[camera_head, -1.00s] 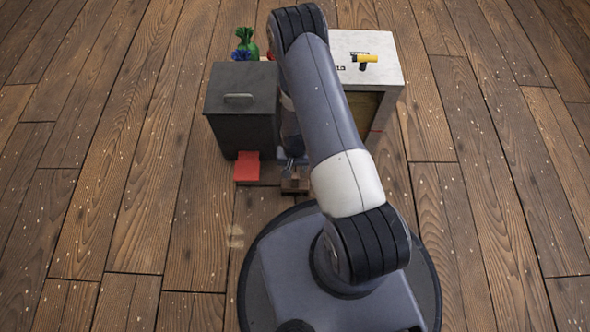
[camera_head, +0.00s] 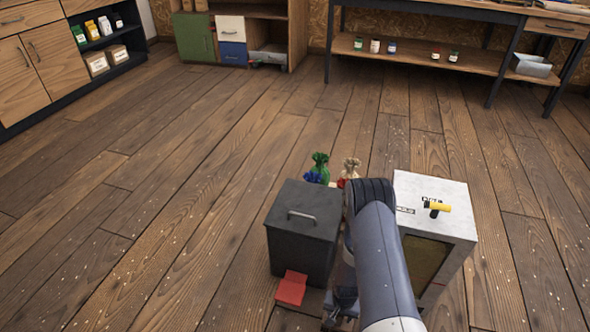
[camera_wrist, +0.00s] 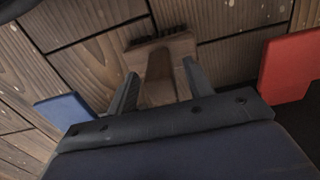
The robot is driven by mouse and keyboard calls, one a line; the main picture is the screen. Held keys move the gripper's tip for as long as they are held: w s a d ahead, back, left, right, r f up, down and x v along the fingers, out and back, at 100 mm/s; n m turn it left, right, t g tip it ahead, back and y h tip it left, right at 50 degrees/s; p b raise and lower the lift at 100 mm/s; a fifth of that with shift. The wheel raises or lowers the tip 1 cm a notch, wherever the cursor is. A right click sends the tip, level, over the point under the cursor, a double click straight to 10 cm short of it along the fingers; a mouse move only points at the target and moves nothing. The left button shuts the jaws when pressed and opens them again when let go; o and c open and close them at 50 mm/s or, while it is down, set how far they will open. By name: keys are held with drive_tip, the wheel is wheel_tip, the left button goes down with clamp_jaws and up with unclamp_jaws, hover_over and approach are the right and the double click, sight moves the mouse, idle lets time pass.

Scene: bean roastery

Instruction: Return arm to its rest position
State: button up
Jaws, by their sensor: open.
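My arm reaches down between a dark grey bin and a white-topped box in the head view. My gripper (camera_head: 342,298) is low there, partly hidden by the arm. In the wrist view my gripper (camera_wrist: 161,70) is open, with its two fingers apart. A brown wooden brush-like object (camera_wrist: 160,82) with a dark bristled end shows between and beyond the fingers. I cannot tell whether the fingers touch it.
The dark bin (camera_head: 303,232) with a lid handle stands left of my arm. The white-topped box (camera_head: 462,222) bearing a yellow-and-black tool (camera_head: 436,208) stands right. A red piece (camera_head: 291,288) lies before the bin. Tied bags (camera_head: 320,168) stand behind. Floor at left is clear.

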sight(338, 320)
wheel_tip(338, 320, down, 4)
drive_tip(key=shift+f+b, duration=0.1)
drive_tip(key=shift+b, duration=0.6)
drive_tip(key=shift+r+p, duration=1.1)
drive_tip(key=shift+r, duration=1.1)
